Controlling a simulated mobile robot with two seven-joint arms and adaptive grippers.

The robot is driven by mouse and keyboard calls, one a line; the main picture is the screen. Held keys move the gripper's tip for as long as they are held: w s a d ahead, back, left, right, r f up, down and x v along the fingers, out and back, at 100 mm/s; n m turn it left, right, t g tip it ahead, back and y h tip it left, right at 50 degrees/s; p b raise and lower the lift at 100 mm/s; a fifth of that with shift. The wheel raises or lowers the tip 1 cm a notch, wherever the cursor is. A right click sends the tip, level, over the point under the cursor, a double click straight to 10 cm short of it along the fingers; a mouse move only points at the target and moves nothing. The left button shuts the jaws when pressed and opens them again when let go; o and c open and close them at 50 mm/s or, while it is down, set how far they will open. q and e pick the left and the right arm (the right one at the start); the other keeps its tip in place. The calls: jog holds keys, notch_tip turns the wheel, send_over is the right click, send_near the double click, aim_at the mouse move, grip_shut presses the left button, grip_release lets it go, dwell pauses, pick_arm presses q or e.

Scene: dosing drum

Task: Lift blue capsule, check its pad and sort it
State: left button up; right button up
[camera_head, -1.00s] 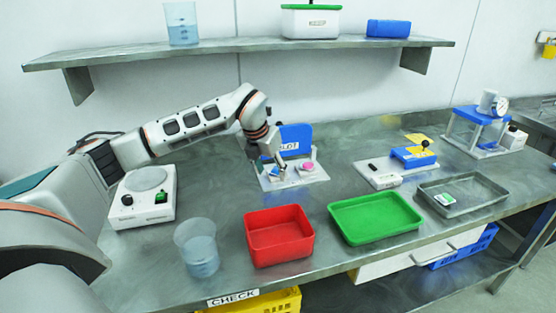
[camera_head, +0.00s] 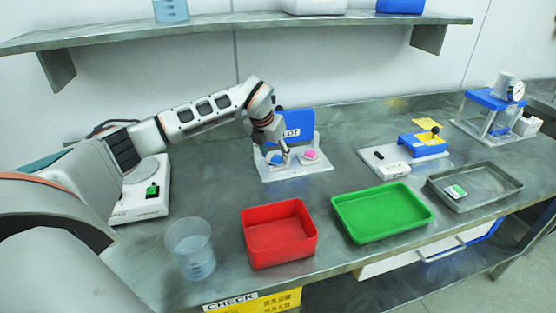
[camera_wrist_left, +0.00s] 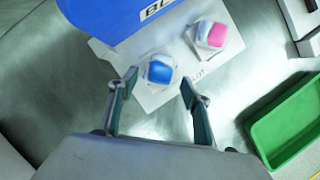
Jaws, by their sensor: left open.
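The blue capsule (camera_wrist_left: 160,71) sits in a white holder on the white base of the blue-backed stand (camera_head: 292,126). In the head view the blue capsule (camera_head: 275,159) is partly covered by my left gripper (camera_head: 284,158). A pink-and-white capsule (camera_wrist_left: 213,35) sits in the holder beside it; it also shows in the head view (camera_head: 309,154). In the left wrist view my open left gripper (camera_wrist_left: 159,88) has a finger on each side, with the blue capsule just beyond the tips. Its pad is not visible. My right gripper is not in view.
A red tray (camera_head: 278,258), a green tray (camera_head: 384,238) and a grey tray (camera_head: 500,205) with a small green-and-white item stand along the front. A clear beaker (camera_head: 190,259) is left of the red tray. A small blue-and-white device (camera_head: 418,146) stands right of the stand.

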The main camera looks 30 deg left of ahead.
aim_at(276, 160)
pick_arm(q)
jog(key=shift+x, duration=0.9)
jog(key=c, duration=1)
jog(key=shift+r, duration=0.15)
notch_tip(276, 160, up, 10)
jog(key=shift+f, duration=0.1)
jog(key=shift+d, duration=0.1)
